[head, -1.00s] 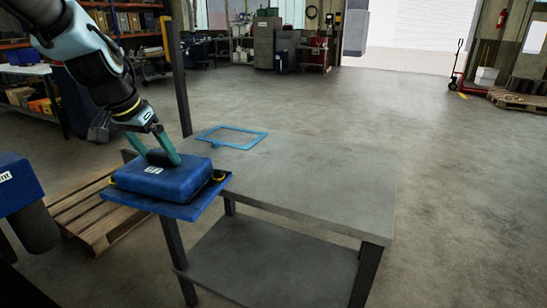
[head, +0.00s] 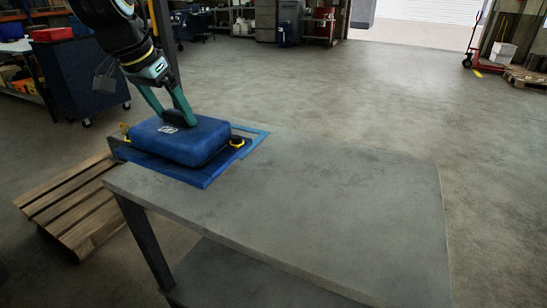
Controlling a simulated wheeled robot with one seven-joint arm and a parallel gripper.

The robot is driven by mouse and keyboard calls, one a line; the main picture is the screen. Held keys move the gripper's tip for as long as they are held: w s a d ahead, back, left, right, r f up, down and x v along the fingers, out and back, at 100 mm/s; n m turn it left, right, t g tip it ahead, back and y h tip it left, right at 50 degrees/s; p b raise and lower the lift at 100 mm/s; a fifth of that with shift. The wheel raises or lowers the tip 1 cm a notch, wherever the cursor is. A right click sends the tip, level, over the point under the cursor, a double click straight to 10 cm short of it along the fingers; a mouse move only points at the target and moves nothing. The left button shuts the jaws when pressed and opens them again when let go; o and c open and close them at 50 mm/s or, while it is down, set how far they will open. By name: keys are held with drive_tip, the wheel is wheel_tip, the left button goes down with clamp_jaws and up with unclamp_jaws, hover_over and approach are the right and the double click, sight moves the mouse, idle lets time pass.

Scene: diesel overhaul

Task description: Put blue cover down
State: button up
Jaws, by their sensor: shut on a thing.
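The blue cover (head: 178,138) is a rounded dark blue block on a flat blue flange, with a pale mark on top and yellow-and-black knobs at its edges. My gripper (head: 176,117) is shut on its top and holds it level at the far left end of the grey table (head: 330,210). A light blue rectangular outline (head: 255,135) shows on the tabletop behind and right of the cover. The cover hides most of it. I cannot tell whether the flange touches the tabletop.
The tabletop to the right of the cover is bare. A wooden pallet (head: 68,205) lies on the floor at the left. A dark blue cabinet on wheels (head: 80,75) stands behind it. Open floor (head: 400,95) lies beyond the table.

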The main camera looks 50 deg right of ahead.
sight(167, 129)
drive_tip(key=shift+w+d, duration=0.25)
drive_tip(key=shift+d, duration=0.05)
wheel_tip(167, 129, down, 10)
drive_tip(key=p, duration=0.1)
idle(0.3)
drive_tip(key=o, duration=1.3)
drive_tip(key=shift+f, duration=0.1)
drive_tip(key=shift+o, duration=0.2)
drive_tip(key=v, duration=1.2)
drive_tip(key=shift+a+b, duration=0.15)
drive_tip(key=shift+b, duration=0.25)
drive_tip(key=w+a+f+n+y, duration=0.1)
drive_tip(key=a+f+n, duration=0.2)
drive_tip(key=a, duration=0.7)
drive_tip(key=a+f+n+y, duration=0.1)
drive_tip(key=a+f+n, duration=0.3)
drive_tip(key=a, duration=0.7)
drive_tip(key=w+a+f+n+y, duration=0.1)
drive_tip(key=a+f+n+y, duration=0.1)
drive_tip(key=a+f+n, duration=0.2)
drive_tip(key=a+n, duration=0.3)
drive_tip(key=a, duration=0.3)
drive_tip(key=shift+w+a, duration=0.15)
drive_tip(key=shift+w, duration=0.2)
